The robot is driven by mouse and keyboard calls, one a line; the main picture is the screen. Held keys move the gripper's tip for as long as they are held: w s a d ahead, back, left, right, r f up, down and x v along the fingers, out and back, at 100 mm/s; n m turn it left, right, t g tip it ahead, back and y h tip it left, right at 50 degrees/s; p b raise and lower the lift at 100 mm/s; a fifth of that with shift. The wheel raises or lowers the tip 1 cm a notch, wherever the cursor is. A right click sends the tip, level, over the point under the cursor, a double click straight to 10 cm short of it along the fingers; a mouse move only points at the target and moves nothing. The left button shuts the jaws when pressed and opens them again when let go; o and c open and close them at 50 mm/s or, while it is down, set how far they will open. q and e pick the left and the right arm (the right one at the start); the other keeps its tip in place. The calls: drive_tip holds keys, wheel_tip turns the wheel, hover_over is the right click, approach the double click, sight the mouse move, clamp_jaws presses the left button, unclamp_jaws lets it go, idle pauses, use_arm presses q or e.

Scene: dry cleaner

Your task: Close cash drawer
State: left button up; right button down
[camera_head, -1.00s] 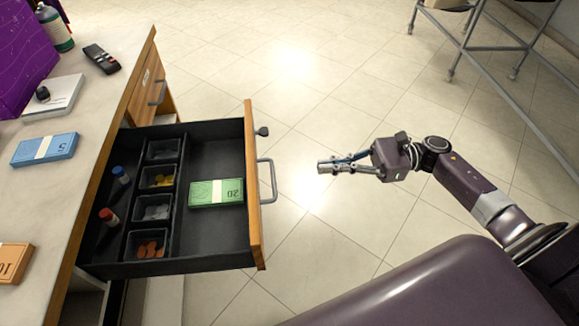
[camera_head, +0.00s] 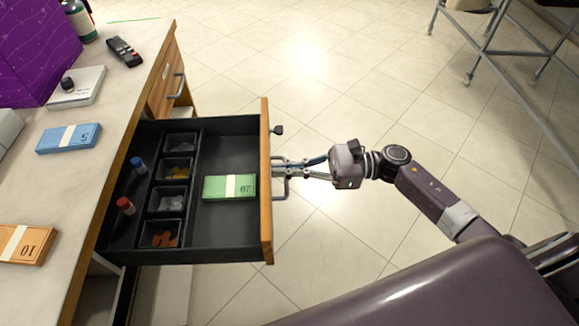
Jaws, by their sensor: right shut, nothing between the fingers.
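The cash drawer (camera_head: 224,243) stands pulled out from the counter, with a dark tray inside and a wooden front (camera_head: 265,222). A metal handle (camera_head: 283,196) is on its outer face, and a key (camera_head: 277,130) sits in the front above it. In the drawer lie a green banknote bundle (camera_head: 215,188), coin cups (camera_head: 163,233) and two small capped bottles (camera_head: 125,206). My right gripper (camera_head: 280,168) is shut and empty, its fingertips at the drawer front by the handle. I cannot tell whether they touch it. My left gripper is not in view.
The counter (camera_head: 58,187) on the left holds a blue bundle (camera_head: 68,138), an orange bundle (camera_head: 24,243), a dark handheld device (camera_head: 124,51) and a purple box (camera_head: 38,48). A metal rack (camera_head: 500,60) stands at the upper right. Tiled floor around the drawer front is clear.

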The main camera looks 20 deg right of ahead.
drive_tip(key=b+x, duration=0.3)
drive_tip(key=x, duration=0.7)
drive_tip(key=shift+a+f, duration=0.1)
drive_tip(key=shift+a, duration=0.25)
drive_tip(key=b, duration=0.3)
approach(151, 177)
drive_tip(key=s+r, duration=0.2)
drive_tip(key=r, duration=0.1)
drive_tip(key=s+r, duration=0.1)
drive_tip(key=shift+a+r, duration=0.2)
drive_tip(key=shift+a, duration=0.1)
drive_tip(key=b+x, duration=0.1)
drive_tip(key=x, duration=0.7)
drive_tip(key=shift+b, duration=0.3)
drive_tip(key=shift+x, duration=0.95)
drive_tip(key=shift+w+r, duration=0.1)
drive_tip(key=shift+r, duration=0.05)
use_arm(q)
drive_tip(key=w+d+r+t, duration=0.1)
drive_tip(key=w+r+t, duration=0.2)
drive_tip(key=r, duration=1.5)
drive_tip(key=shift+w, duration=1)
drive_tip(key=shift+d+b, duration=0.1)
drive_tip(key=shift+b, duration=0.2)
use_arm(e)
drive_tip(key=shift+a+r, duration=0.1)
